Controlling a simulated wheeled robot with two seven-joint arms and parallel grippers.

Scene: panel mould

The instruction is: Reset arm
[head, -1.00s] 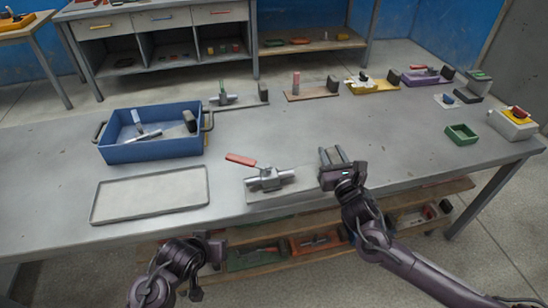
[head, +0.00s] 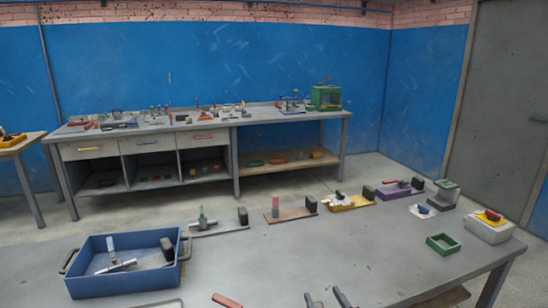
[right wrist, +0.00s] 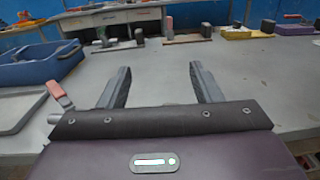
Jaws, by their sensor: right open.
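My right gripper (right wrist: 160,85) shows in the right wrist view with its two dark fingers apart and nothing between them. Its fingertips (head: 326,300) also show at the bottom edge of the head view, over the grey table (head: 290,262). The red handle (head: 227,300) of a metal valve-like fixture shows at the bottom edge of the head view. In the right wrist view the red handle (right wrist: 57,92) is just left of my gripper, and the fixture's body is mostly hidden behind the gripper. My left gripper is out of view.
A blue bin (head: 122,290) with metal parts stands at the left. Several fixtures line the far table edge, including a yellow base (head: 350,204). A green tray (head: 443,244) and a grey box with a red switch (head: 490,226) are at the right. The table's middle is clear.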

